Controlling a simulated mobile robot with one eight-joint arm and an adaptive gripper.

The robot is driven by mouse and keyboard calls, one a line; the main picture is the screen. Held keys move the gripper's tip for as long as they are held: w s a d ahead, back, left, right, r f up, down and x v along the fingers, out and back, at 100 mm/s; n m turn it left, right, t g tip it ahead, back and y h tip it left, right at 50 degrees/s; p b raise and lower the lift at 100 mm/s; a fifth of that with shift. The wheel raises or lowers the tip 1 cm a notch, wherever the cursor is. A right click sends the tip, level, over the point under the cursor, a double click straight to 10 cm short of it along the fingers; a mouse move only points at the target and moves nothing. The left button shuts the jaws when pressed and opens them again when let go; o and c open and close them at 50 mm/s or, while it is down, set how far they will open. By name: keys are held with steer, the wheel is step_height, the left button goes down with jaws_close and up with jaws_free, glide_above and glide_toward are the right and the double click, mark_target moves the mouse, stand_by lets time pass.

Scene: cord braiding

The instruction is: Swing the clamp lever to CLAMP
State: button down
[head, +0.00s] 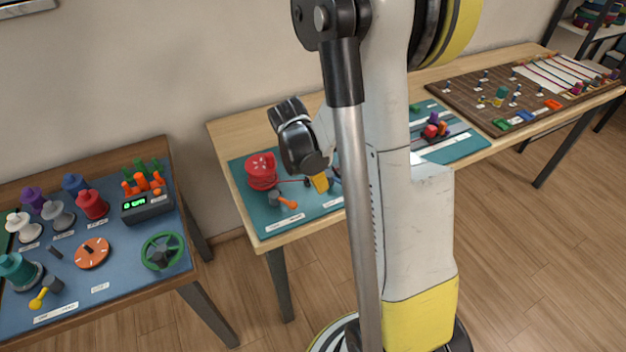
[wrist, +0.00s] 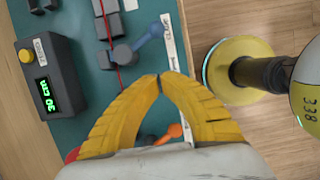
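Two levers show in the wrist view, and I cannot read which label says CLAMP. A blue lever (wrist: 150,36) on a round grey hub (wrist: 122,55) points up and right to a white label strip (wrist: 168,45). An orange lever (wrist: 174,131) lies lower, partly hidden behind my fingers; in the head view it (head: 288,204) stands beside the red spool. My gripper (wrist: 159,77) has its yellow fingertips together with nothing seen between them, just below the blue lever's hub and apart from it in the picture. In the head view my gripper (head: 320,182) is partly hidden by my arm.
A red cord (wrist: 104,20) runs past grey blocks (wrist: 110,25) on the teal mat. A dark box (wrist: 45,75) with a green "30 cm" display stands left. The red spool (head: 262,171) is on the mat. The left table (head: 75,322) holds coloured spools and a yellow lever.

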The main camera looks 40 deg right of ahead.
steer(key=d+f, duration=0.1)
steer(key=s+d+f+b, duration=0.1)
steer(key=d, duration=0.1)
steer(key=shift+d, duration=0.5)
steer(key=shift+s+d+b, duration=0.25)
steer(key=shift+d+b, duration=0.15)
steer(key=shift+d, duration=0.45)
steer(key=a, duration=0.1)
steer(key=a+r, duration=0.1)
steer(key=a, duration=0.1)
steer(key=a+r+p, duration=0.1)
steer(key=shift+w+a, duration=0.25)
steer(key=p+v, duration=0.3)
steer(key=v, duration=0.5)
steer(key=shift+r+p, duration=0.3)
steer(key=shift+p, duration=0.1)
steer(key=shift+s+a, duration=0.15)
